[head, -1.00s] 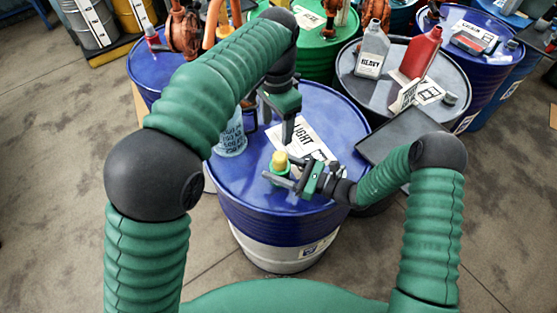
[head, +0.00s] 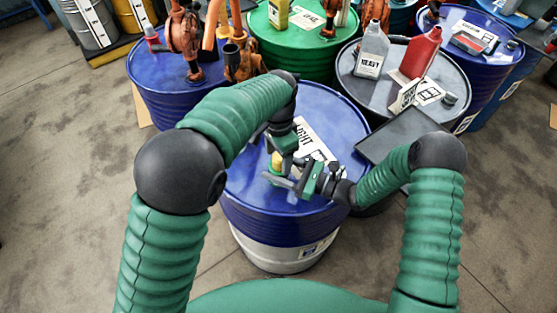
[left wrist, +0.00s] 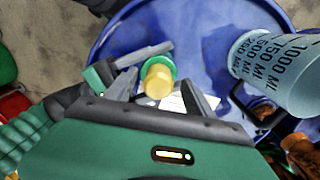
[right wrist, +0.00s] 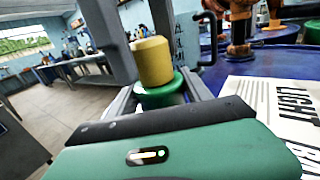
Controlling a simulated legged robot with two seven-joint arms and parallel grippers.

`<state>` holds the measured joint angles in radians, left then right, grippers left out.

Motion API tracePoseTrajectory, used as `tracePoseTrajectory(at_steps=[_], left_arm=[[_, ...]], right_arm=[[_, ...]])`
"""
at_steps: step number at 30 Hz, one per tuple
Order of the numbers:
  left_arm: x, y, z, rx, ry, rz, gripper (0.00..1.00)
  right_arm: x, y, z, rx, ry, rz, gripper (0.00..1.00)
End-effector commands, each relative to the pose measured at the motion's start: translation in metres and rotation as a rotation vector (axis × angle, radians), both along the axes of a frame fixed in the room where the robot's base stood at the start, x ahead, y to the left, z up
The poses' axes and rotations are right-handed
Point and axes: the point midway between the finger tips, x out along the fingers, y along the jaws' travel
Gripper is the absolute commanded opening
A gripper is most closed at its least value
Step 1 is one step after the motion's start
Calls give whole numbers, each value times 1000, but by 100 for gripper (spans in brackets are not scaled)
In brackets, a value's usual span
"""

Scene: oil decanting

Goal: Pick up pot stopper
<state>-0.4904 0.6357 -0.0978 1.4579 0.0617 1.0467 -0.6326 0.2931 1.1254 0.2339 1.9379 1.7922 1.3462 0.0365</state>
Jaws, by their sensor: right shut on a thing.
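The yellow pot stopper (head: 276,161) sits upright on a small green pot (right wrist: 162,95) on the blue drum. The stopper also shows in the left wrist view (left wrist: 158,78) and the right wrist view (right wrist: 152,61). My right gripper (head: 285,183) is shut on the green pot, low down, below the stopper. My left gripper (left wrist: 160,85) is above, pointing down, with its fingers open and the stopper between or just below them. In the right wrist view the left fingers hang beside the stopper's top. Whether they touch it I cannot tell. My left arm partly hides the stopper in the head view.
A clear measuring jug (left wrist: 275,75) stands close by on the blue drum (head: 325,100). A paper label marked LIGHT (head: 312,140) lies behind the pot. A grey tray (head: 392,138) is to the right. Bottles and orange pumps stand on the drums behind.

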Motion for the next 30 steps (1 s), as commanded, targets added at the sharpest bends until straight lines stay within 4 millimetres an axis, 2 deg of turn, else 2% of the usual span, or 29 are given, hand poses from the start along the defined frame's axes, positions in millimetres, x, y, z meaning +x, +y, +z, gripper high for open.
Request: tracePoseTrajectory(at_steps=[2,14,20,23,26,30], left_arm=[[0,0,0,0,0,0,52],[0,0,0,0,0,1,0],[0,0,1,0,0,1,0],[1,0,7,-1,-2,1,0],[1,-1,26,-3,-5,2,0],[1,0,61,-3,-5,1,0]], right_arm=[[-1,0,-2,-2,3,1,0],[-1,0,-2,-1,4,1,0],[-1,0,-2,-1,4,1,0],[-1,0,-2,-1,4,1,0],[-1,0,-2,-1,4,1,0],[-1,0,-2,-1,4,1,0]])
